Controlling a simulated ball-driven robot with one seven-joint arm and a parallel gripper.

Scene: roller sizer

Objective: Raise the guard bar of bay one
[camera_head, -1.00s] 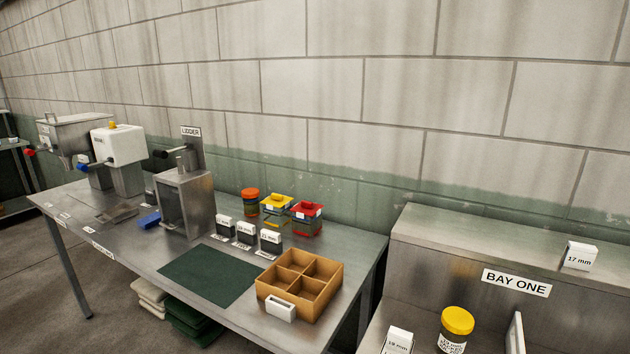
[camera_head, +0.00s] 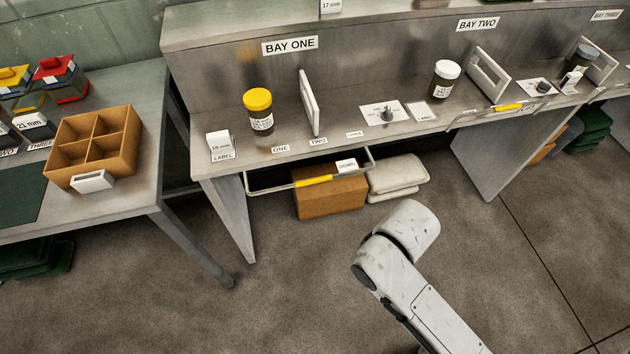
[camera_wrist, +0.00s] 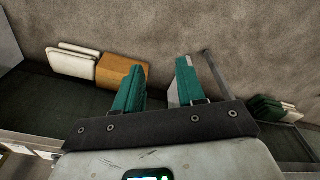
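The bay one guard bar (camera_head: 262,187) is a thin pale metal rail with a yellow grip (camera_head: 313,180) at its middle. It hangs in front of and a little below the bay one counter's front edge. A small tag (camera_head: 346,166), which seems to read DOWN, sits beside the grip. The BAY ONE sign (camera_head: 290,45) is on the back riser. My arm shows at lower right in the head view, apart from the bar, with the gripper out of sight there. In the wrist view my gripper (camera_wrist: 158,82) has its two green fingers apart with nothing between them.
On the bay one counter (camera_head: 250,155) stand a yellow-lidded jar (camera_head: 259,110), an upright plate (camera_head: 309,102) and a knob (camera_head: 386,114). A cardboard box (camera_head: 330,197) and white sacks (camera_head: 397,178) lie underneath. A side table (camera_head: 115,202) stands left. The floor in front is clear.

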